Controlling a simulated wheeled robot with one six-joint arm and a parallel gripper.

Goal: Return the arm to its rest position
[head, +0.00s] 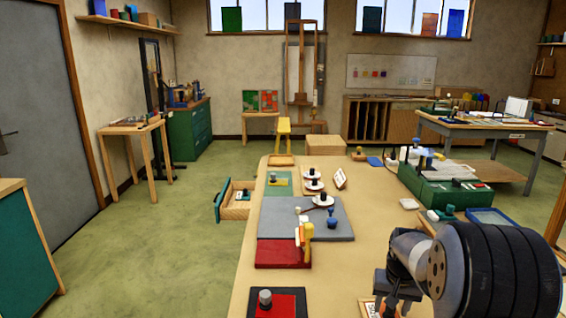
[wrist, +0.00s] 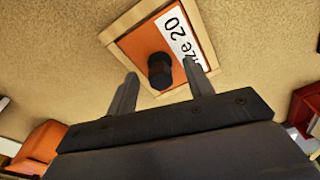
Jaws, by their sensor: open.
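My arm shows at the lower right of the head view, with my gripper (head: 396,296) low over the tan bench (head: 335,265). In the wrist view my gripper (wrist: 160,76) is open, its two fingers apart with nothing held between them. Beyond the fingertips is an orange panel (wrist: 135,45) in a light wooden frame. It has a dark upright knob (wrist: 159,68) and a white label (wrist: 175,40) ending in "ize 20". The knob appears between the fingers. I cannot tell how far below them it is.
On the bench lie a red block (head: 280,255), a grey mat (head: 335,225) and a black-and-red tray (head: 290,303). A green case (head: 425,188) stands at the back right. An open drawer (head: 233,207) juts out on the left. Green floor (head: 150,250) is clear further left.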

